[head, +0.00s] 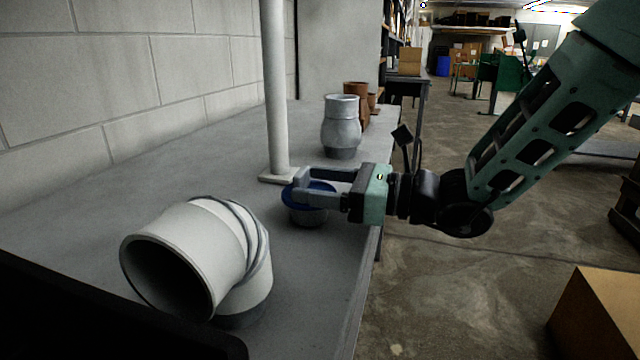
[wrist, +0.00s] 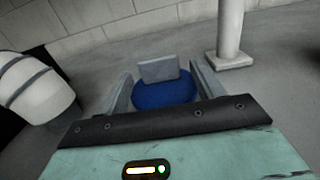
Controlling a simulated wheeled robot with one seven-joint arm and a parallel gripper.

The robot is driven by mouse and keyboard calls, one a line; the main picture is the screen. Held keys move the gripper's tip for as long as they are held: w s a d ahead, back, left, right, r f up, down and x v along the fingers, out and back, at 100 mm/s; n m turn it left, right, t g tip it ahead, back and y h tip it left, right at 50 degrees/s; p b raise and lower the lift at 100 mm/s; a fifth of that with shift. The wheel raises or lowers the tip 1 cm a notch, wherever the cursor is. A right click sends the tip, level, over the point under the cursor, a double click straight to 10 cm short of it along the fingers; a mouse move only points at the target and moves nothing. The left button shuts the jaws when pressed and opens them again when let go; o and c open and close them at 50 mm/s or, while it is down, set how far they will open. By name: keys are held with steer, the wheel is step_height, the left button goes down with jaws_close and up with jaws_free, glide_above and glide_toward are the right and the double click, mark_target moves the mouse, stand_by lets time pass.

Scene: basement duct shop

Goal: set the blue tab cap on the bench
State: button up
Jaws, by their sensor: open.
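The blue tab cap (head: 322,187) is a blue disc with an upright grey tab. It sits on top of a small round grey vessel (head: 308,216) on the bench (head: 310,275), near the bench's right edge. In the wrist view the blue disc (wrist: 163,93) and its grey tab (wrist: 158,69) show between my two fingers. My gripper (head: 304,189) is open, with one finger on each side of the tab; it also shows in the wrist view (wrist: 160,78). I see a gap between each finger and the tab. The vessel is hidden in the wrist view.
A white duct elbow (head: 205,255) lies at the front of the bench. A pale post (head: 276,90) on a square foot stands just behind the cap. A grey pipe piece (head: 341,125) and brown pots (head: 357,92) stand farther back. Bare bench lies left of the post.

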steer(key=v, duration=1.2)
steer(key=shift+r, duration=0.15)
